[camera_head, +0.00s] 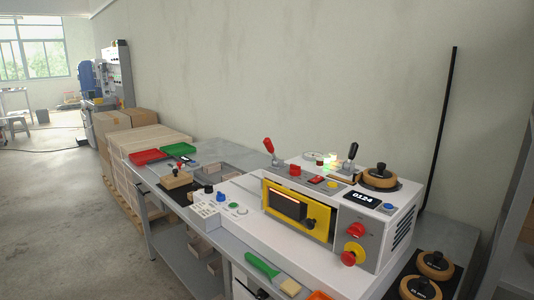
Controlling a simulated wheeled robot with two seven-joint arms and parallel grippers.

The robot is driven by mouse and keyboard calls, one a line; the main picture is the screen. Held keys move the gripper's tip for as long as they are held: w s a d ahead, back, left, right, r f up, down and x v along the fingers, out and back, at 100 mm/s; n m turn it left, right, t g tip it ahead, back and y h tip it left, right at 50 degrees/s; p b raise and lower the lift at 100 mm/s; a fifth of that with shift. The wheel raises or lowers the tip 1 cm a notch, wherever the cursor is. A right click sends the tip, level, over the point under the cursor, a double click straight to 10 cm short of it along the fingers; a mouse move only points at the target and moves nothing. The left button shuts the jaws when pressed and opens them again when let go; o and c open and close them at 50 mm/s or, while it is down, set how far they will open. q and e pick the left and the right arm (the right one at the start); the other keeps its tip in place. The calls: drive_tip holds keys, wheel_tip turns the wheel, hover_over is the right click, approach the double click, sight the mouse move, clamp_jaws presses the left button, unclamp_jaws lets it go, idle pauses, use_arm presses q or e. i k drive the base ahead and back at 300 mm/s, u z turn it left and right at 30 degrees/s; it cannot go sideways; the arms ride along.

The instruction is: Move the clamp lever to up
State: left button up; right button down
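A white box-former machine (391,214) with a yellow-framed front window stands on the grey bench. Two levers rise from its top. One has a red handle (269,145) and leans up to the left. The other has a black handle (351,150) and leans up to the right. I cannot tell from labels which one is the clamp lever. Neither of my grippers shows in the head view.
A red knob (356,229) and a red emergency button (349,257) are on the machine's front. A green-handled brush (262,265) lies before it. Round wooden-rimmed pieces (436,264) sit at the right. Red (150,156) and green trays (178,148) stand behind left. Floor at left is clear.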

sight(267, 142)
drive_tip(key=u, duration=1.7)
drive_tip(key=i, duration=2.4)
drive_tip(key=z, duration=3.6)
